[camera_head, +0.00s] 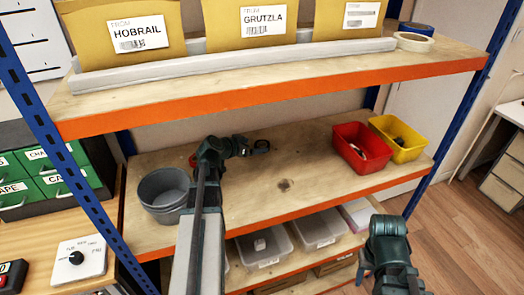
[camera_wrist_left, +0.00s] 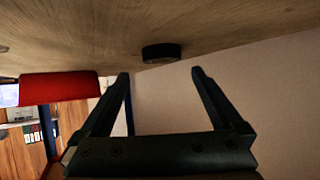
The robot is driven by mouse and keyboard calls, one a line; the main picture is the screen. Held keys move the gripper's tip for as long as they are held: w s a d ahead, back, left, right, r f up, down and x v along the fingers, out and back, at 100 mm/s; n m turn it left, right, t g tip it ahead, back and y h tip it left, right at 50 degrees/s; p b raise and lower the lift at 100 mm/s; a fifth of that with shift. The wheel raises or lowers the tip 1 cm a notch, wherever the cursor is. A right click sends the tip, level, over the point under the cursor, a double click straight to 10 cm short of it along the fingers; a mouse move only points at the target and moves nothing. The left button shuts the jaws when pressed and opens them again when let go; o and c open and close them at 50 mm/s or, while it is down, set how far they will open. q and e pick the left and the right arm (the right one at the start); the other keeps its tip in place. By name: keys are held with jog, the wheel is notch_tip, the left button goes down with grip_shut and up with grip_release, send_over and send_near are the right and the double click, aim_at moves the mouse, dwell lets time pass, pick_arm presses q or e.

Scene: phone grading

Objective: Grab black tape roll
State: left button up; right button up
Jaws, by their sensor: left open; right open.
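The black tape roll (camera_head: 262,146) lies on the wooden middle shelf, toward its back, and looks small and partly hidden in the head view. In the left wrist view the black tape roll (camera_wrist_left: 161,52) sits on the shelf surface, just ahead of the fingertips and between their lines. My left gripper (camera_head: 246,148) reaches over the shelf beside the roll; in the left wrist view its two fingers (camera_wrist_left: 160,73) are apart with nothing between them. My right gripper (camera_head: 388,232) is at the lower right, in front of the shelves, away from the roll; its fingertips are hard to make out.
Grey round bins (camera_head: 163,188) stand left on the middle shelf. A red bin (camera_head: 361,147) and a yellow bin (camera_head: 399,138) stand right. The orange-edged upper shelf (camera_head: 270,98) hangs above my left arm. Two other rolls, blue (camera_head: 416,27) and beige (camera_head: 413,42), lie up there.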

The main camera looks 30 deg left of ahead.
aim_at(265, 144)
pick_arm(q)
jog(key=shift+w+f, duration=0.15)
jog(key=shift+w, duration=0.05)
pick_arm(e)
jog(key=shift+f, duration=0.15)
pick_arm(q)
jog(key=b+x, duration=0.2)
jog(key=x, duration=0.3)
jog(key=shift+a+f+b, duration=0.15)
jog(key=shift+f+b, duration=0.05)
jog(key=shift+b, duration=0.2)
jog(key=shift+r, duration=0.1)
pick_arm(e)
notch_tip(265, 144, down, 3)
jog(key=shift+r, duration=0.2)
